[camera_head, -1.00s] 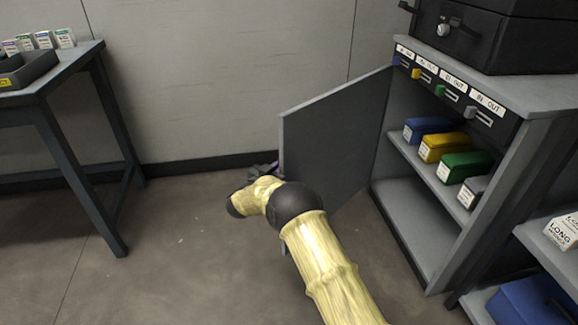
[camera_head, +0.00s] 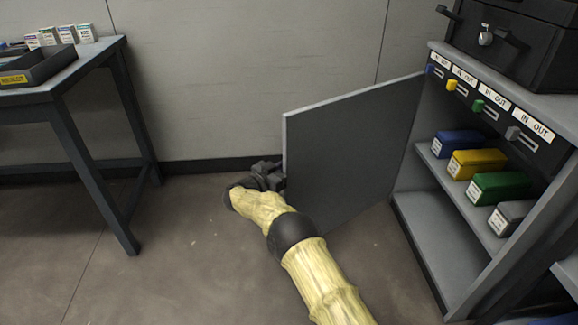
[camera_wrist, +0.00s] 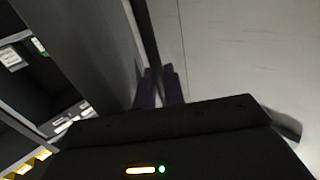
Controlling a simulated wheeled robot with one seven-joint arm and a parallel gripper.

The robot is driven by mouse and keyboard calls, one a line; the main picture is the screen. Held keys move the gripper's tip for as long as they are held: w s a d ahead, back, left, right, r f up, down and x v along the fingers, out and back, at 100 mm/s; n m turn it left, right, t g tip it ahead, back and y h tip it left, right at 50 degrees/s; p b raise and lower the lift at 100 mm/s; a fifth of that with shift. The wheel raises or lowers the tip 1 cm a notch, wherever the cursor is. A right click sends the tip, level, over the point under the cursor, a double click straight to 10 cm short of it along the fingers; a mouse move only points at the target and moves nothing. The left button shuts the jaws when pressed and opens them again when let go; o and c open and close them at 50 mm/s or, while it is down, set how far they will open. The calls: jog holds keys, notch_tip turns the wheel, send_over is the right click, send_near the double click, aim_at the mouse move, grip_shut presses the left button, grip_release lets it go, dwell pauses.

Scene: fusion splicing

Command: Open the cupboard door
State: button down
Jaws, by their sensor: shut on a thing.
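The cupboard (camera_head: 466,225) stands at the right in the head view. Its grey door (camera_head: 345,145) is swung wide open toward the left, and the shelves inside show. My gripper (camera_head: 280,176) is at the door's free edge, partly hidden behind my arm and the door. In the wrist view my gripper's dark fingers (camera_wrist: 160,88) are close together beside the door (camera_wrist: 90,45). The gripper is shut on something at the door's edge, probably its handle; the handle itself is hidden.
Blue, yellow, green and grey bins (camera_head: 500,187) sit on the cupboard's upper shelf; the lower shelf (camera_head: 440,240) is empty. A black case (camera_head: 510,45) stands on top. A table (camera_head: 62,93) with a tray stands at the left. The floor between is clear.

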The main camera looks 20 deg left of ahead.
jog(key=shift+w+d, duration=0.25)
jog(key=shift+d, duration=0.15)
jog(key=c, duration=1.6)
grip_release()
jog(key=shift+w, duration=0.1)
jog(key=shift+c, duration=0.2)
jog(key=p+v, duration=0.7)
jog(key=v, duration=1)
jog(key=shift+s+a, duration=0.25)
jog(key=shift+a, duration=0.15)
